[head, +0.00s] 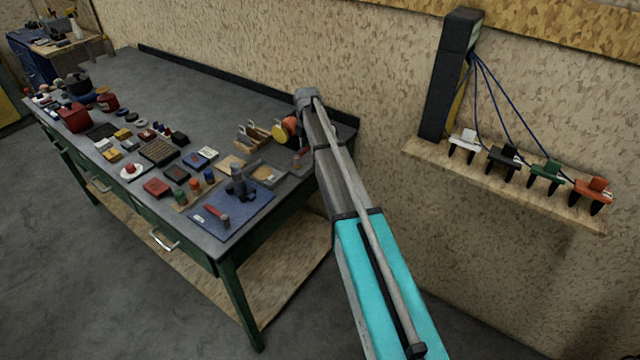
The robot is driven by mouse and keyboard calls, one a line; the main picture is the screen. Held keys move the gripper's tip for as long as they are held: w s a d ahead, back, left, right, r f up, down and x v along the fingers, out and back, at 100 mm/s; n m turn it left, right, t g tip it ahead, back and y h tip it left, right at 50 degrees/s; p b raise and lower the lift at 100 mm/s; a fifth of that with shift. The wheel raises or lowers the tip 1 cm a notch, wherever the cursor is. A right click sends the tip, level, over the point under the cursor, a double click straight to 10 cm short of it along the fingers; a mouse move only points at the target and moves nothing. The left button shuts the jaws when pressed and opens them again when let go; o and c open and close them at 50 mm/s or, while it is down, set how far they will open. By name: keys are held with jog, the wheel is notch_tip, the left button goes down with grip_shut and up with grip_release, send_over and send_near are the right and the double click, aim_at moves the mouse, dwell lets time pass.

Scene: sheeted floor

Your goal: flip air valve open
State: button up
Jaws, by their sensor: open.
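I cannot clearly make out an air valve. On the near right end of the workbench (240,91), a blue mat (250,208) carries a dark upright fitting (238,182) and a small red-handled item (216,215) lying in front of it. Both are too small to tell whether either is a valve, or how any lever is set. My arm, teal and grey, rises from the bottom right towards the back of the bench and hides part of its right end. My gripper cannot be made out in the head view.
Several small blocks, trays and tools crowd the bench's front half; its back strip is clear. An orange-yellow round item (285,130) sits close beside my arm. At right, a wall shelf (425,151) holds several coloured clamps with blue cables and a dark box (449,75).

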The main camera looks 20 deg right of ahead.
jog(key=s+m, duration=0.1)
jog(key=m, duration=0.1)
jog(key=s+m, duration=0.1)
jog(key=m, duration=0.1)
jog(key=shift+s+d+m, duration=0.15)
jog(key=shift+d+m, duration=0.25)
jog(key=s+m, duration=0.1)
jog(key=m, duration=0.1)
jog(key=s+m, duration=0.1)
jog(key=shift+m, duration=0.4)
notch_tip(320, 180, up, 14)
jog(key=s+a+m+p, duration=0.25)
jog(key=m+p, duration=0.55)
jog(key=p, duration=0.6)
jog(key=s+f+m+b, duration=0.2)
jog(key=s+f+b, duration=0.1)
jog(key=s, duration=0.8)
jog(key=s+a+f+m+b, duration=0.1)
jog(key=s+f+m+b, duration=0.2)
jog(key=s, duration=0.7)
jog(key=shift+s+a+m, duration=0.15)
jog(key=shift+s+m, duration=0.15)
jog(key=shift+s, duration=0.05)
